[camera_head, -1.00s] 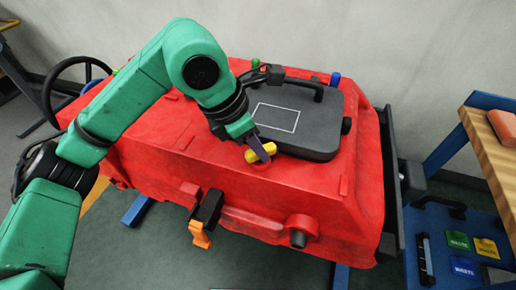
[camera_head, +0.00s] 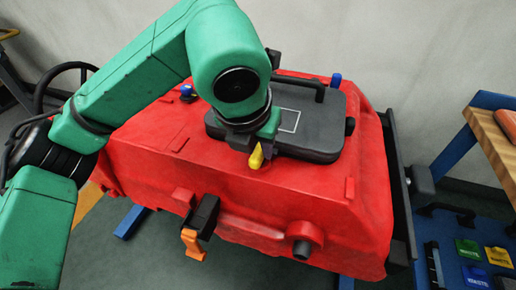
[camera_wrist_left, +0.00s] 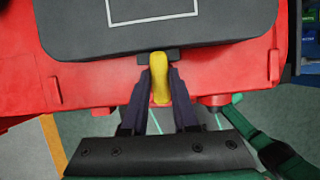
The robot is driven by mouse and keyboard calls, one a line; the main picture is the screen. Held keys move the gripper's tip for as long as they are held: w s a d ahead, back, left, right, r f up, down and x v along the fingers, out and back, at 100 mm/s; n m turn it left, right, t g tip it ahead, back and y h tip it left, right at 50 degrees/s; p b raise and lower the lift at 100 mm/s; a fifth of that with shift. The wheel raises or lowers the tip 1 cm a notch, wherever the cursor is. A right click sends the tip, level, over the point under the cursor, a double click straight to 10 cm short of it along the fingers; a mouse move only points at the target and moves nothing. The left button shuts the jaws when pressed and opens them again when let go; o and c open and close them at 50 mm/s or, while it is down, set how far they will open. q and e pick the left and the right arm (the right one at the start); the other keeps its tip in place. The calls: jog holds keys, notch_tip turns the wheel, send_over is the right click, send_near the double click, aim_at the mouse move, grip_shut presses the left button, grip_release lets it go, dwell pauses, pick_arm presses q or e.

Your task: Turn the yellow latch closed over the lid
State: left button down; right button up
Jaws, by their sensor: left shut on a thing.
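The yellow latch (camera_head: 256,157) sits on the red tank (camera_head: 225,190) at the front edge of the dark grey lid (camera_head: 320,130). In the left wrist view the latch (camera_wrist_left: 159,76) points straight toward the lid, its far end at a dark tab (camera_wrist_left: 158,56) on the lid's edge. My left gripper (camera_wrist_left: 160,84) is shut on the latch, one finger on each side. In the head view my left gripper (camera_head: 258,148) is mostly hidden behind my wrist. The lid lies flat on the tank. I do not see my right gripper.
A black lid handle (camera_head: 300,84) rises at the back. An orange-handled valve (camera_head: 193,240) and a dark-ended outlet (camera_head: 302,248) stick out of the tank's front. A wooden-topped bench (camera_head: 490,135) stands at the right. A wall is behind the tank.

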pick_arm(q)
jog(key=shift+n, duration=0.3)
pick_arm(e)
jog(key=shift+w, duration=0.25)
pick_arm(q)
jog(key=c, duration=1)
grip_release()
jog(key=shift+o, duration=0.2)
jog(key=shift+r, duration=0.1)
jog(key=shift+s+r, duration=0.15)
jog(key=shift+r, duration=0.1)
jog(key=p+v, duration=0.2)
jog(key=v, duration=1.2)
jog(key=shift+d, duration=0.15)
pick_arm(e)
jog(key=s, duration=0.4)
jog(key=shift+s+d+f, duration=0.1)
jog(key=shift+s+d, duration=0.05)
jog(key=shift+d, duration=0.2)
